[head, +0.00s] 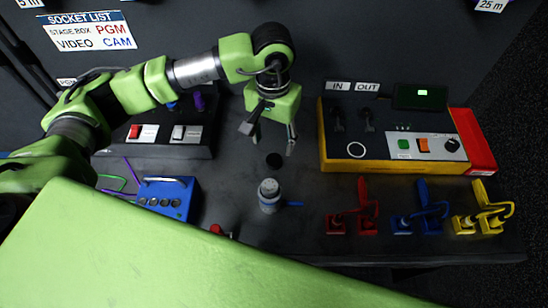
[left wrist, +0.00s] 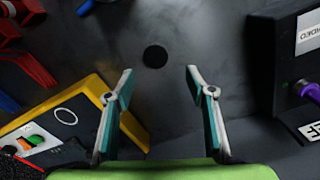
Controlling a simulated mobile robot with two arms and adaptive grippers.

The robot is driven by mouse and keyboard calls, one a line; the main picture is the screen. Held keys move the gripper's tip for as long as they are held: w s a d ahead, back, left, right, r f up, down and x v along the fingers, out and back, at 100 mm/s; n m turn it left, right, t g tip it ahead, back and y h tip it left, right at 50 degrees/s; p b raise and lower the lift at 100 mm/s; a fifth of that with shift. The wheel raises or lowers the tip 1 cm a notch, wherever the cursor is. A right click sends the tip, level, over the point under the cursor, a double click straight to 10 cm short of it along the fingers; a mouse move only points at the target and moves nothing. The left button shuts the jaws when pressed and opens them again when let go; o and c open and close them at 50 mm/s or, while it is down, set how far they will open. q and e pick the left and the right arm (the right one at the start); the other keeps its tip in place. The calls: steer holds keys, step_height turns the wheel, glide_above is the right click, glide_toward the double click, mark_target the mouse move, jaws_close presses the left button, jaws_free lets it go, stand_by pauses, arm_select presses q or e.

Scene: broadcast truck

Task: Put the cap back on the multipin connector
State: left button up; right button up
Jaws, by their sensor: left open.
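The multipin connector (head: 268,187) looks like a grey upright cylinder standing on the dark bench, with a small blue tab (head: 295,204) beside its right side. A flat black disc (head: 274,160), seemingly the cap, lies on the bench just behind the connector. The disc also shows in the left wrist view (left wrist: 155,56), centred beyond the fingertips. My left gripper (head: 268,140) points down above and behind the disc. Its fingers are apart with nothing between them, as the left wrist view (left wrist: 159,72) confirms. My right gripper is not in view.
A yellow box with switches (head: 334,166) stands to the right, a dark switch panel (head: 160,150) to the left. A blue socket box (head: 183,205) is at front left. Red (head: 368,219), blue (head: 402,224) and yellow (head: 464,224) holders line the front right. Bench around the disc is clear.

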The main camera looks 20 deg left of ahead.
mark_target(274, 160)
arm_select(q)
steer(key=shift+f, duration=0.45)
steer(key=shift+s+d+f, duration=0.1)
steer(key=shift+s+f, duration=0.05)
steer(key=shift+f, duration=0.05)
steer(key=f+p, duration=0.1)
steer(key=f, duration=0.1)
steer(key=f+p, duration=0.1)
steer(key=f, duration=0.1)
steer(key=shift+s+d, duration=0.2)
steer(key=shift+s, duration=0.2)
steer(key=shift+f, duration=0.4)
steer(key=c, duration=0.7)
